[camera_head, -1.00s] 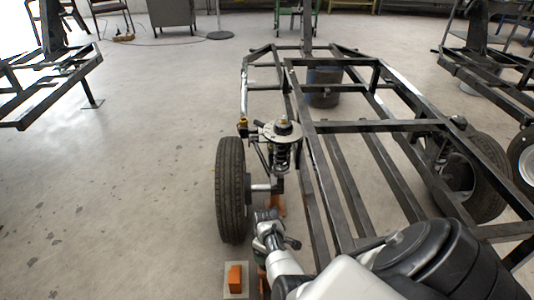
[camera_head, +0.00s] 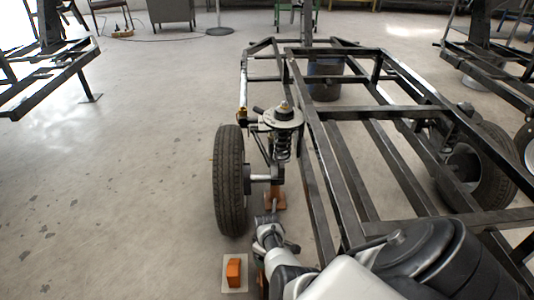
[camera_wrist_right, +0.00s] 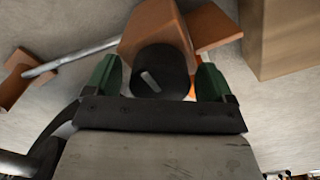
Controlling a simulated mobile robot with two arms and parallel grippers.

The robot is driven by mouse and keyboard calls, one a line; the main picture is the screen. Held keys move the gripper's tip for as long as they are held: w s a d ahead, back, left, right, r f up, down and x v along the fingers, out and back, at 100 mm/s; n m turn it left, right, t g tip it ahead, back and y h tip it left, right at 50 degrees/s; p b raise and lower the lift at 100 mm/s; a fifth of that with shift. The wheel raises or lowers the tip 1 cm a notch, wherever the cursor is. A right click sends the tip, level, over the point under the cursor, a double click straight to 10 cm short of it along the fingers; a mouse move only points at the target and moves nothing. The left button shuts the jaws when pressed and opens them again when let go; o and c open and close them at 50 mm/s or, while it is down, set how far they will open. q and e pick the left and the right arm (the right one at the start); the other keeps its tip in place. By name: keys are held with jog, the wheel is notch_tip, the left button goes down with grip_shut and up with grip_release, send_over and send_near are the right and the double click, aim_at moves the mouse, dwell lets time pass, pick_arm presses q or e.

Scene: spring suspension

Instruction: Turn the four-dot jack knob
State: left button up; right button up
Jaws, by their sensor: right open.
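In the right wrist view, a black round knob (camera_wrist_right: 160,72) with one pale bar on its face sits at the end of an orange jack body (camera_wrist_right: 155,25). I cannot make out four dots on it. My right gripper (camera_wrist_right: 158,78) is open, with a green finger on each side of the knob; I cannot tell whether they touch it. In the head view the right gripper (camera_head: 267,220) is low beside the wheel, in front of an orange jack part (camera_head: 275,200) under the suspension. The knob is not discernible there. My left gripper is not in view.
A tyre (camera_head: 230,185) stands just left of the gripper, with a coil spring (camera_head: 282,145) above. The black chassis frame (camera_head: 335,185) is close on the right. An orange block (camera_head: 234,272) sits on a pale plate. Floor at left is clear.

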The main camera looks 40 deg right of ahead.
jog(key=c, duration=0.9)
jog(key=shift+m, duration=0.4)
